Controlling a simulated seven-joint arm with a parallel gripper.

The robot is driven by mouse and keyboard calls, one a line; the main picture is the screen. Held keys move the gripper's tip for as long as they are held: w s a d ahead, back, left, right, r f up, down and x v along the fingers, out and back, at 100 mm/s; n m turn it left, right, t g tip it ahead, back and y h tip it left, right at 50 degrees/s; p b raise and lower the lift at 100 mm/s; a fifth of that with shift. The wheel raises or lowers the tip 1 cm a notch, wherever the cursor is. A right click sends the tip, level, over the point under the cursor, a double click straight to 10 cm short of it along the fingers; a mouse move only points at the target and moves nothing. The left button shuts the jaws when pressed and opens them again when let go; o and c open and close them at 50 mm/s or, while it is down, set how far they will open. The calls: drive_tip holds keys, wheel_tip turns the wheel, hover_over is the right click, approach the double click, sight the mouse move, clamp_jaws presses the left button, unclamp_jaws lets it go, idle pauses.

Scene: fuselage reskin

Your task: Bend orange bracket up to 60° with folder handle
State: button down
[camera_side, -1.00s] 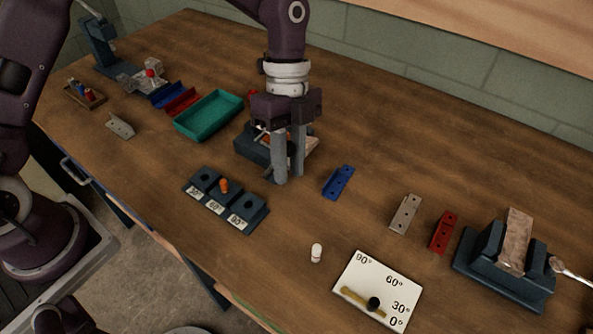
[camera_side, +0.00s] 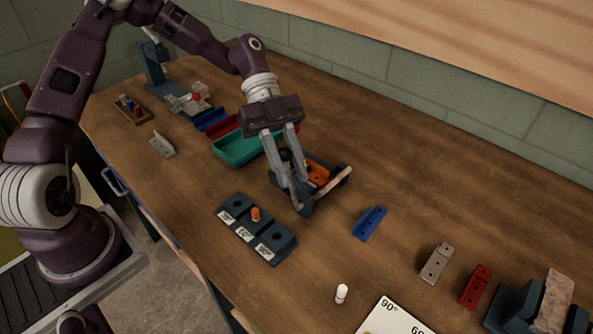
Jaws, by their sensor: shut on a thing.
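The folder (camera_side: 277,180) stands mid-table, a dark blue-grey tool with a tan bar (camera_side: 333,187) along its right side. The orange bracket (camera_side: 318,174) sits in it, partly hidden by my fingers; its bend angle is too small to read. My gripper (camera_side: 302,203) is tilted over the folder's near left side, its fingers low and shut. The folder handle is between the fingertips as far as I can tell, mostly hidden by them.
A teal tray (camera_side: 238,150) lies behind. Blue (camera_side: 369,223), grey (camera_side: 436,262) and red (camera_side: 476,287) brackets lie right. A white angle board (camera_side: 392,318) is cut off below.

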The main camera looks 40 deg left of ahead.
drive_tip(key=shift+a, duration=0.35)
drive_tip(key=c, duration=1.2)
unclamp_jaws()
drive_tip(key=v, duration=0.7)
